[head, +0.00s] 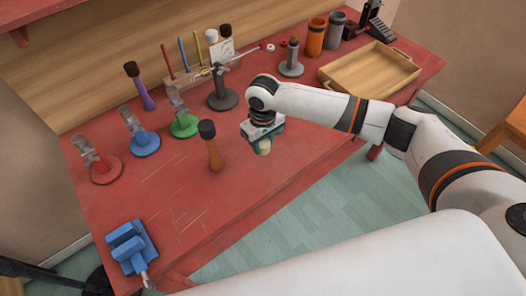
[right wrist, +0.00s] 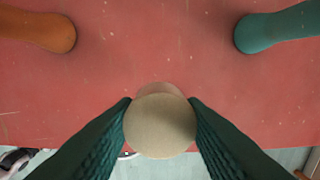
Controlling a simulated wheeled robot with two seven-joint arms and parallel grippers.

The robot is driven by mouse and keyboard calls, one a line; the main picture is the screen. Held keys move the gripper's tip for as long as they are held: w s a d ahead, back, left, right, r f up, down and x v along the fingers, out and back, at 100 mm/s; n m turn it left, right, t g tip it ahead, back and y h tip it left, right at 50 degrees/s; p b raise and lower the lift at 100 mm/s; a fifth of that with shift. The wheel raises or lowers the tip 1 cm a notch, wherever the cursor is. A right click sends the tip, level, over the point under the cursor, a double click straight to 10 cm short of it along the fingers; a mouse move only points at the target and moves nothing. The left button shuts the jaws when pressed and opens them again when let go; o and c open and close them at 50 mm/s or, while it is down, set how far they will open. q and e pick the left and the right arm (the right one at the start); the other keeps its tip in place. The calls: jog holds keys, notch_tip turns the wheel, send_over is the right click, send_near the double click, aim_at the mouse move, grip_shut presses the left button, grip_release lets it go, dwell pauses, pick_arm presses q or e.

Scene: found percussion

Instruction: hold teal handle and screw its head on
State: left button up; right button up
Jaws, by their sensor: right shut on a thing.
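My right gripper (head: 264,144) is above the front part of the red table. It is shut on a pale beige round head (right wrist: 160,125), which also shows below the fingers in the head view (head: 264,148). In the right wrist view the teal handle (right wrist: 275,30) is at the upper right, apart from the held head and running out of the picture. In the head view I cannot clearly make out the teal handle near my gripper and arm. My left gripper is not in view.
An orange-brown handle with a dark head (head: 214,152) stands left of my right gripper. A blue vise (head: 130,245) is at the table's front left corner. Several stands, a purple handle (head: 145,95) and a wooden tray (head: 325,82) are farther back. The front-left tabletop is mostly clear.

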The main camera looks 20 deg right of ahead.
aim_at(263, 142)
notch_tip(263, 142, up, 4)
jog(key=shift+r, duration=0.2)
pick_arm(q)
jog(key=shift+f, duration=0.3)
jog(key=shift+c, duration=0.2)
